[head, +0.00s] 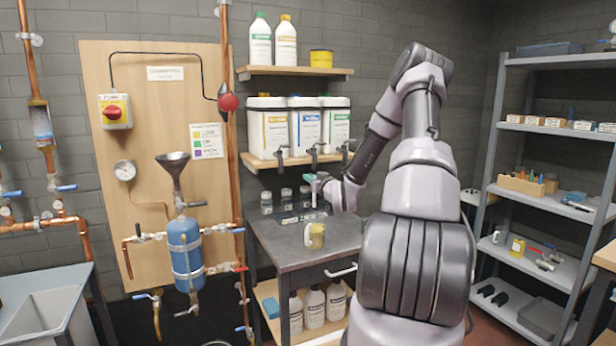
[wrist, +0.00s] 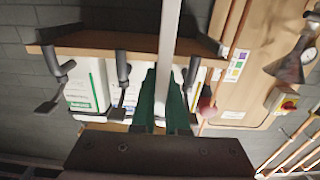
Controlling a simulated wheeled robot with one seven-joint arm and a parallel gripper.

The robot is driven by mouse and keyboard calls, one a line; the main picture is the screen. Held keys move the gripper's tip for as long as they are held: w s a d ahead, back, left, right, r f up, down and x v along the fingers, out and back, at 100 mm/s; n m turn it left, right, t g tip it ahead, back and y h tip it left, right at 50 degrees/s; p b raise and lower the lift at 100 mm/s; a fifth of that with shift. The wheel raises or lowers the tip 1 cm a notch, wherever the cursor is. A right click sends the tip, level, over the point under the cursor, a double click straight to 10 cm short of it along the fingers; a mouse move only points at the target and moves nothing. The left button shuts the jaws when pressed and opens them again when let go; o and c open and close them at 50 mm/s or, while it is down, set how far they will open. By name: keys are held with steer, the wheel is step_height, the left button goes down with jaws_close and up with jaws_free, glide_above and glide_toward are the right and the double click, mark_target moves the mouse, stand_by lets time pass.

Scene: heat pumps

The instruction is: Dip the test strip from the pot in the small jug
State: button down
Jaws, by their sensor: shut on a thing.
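My gripper (head: 318,184) is shut above the bench, higher than the small jug. In the wrist view its green fingers (wrist: 163,95) close on a long, thin white strip (wrist: 171,30), which reaches out past the fingertips. The small jug (head: 316,236) stands upright on the grey bench top, with a pale handle side and yellowish contents. The strip is clear of the jug. Several small dark-labelled jars (head: 286,196) stand at the back of the bench; I cannot tell which is the strip pot. The wrist view does not show the jug.
A wall shelf (head: 268,163) with white tap containers (head: 307,130) hangs above the back of the bench; its taps (head: 314,155) stick out near my gripper. Metal shelving (head: 550,150) stands at the right.

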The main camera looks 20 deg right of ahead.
step_height(320, 180, down, 10)
steer(key=shift+f, duration=0.25)
stand_by(0.8)
steer(key=shift+d, duration=0.1)
stand_by(1.2)
step_height(320, 180, up, 11)
stand_by(1.1)
steer(key=shift+s+f, duration=0.1)
stand_by(0.3)
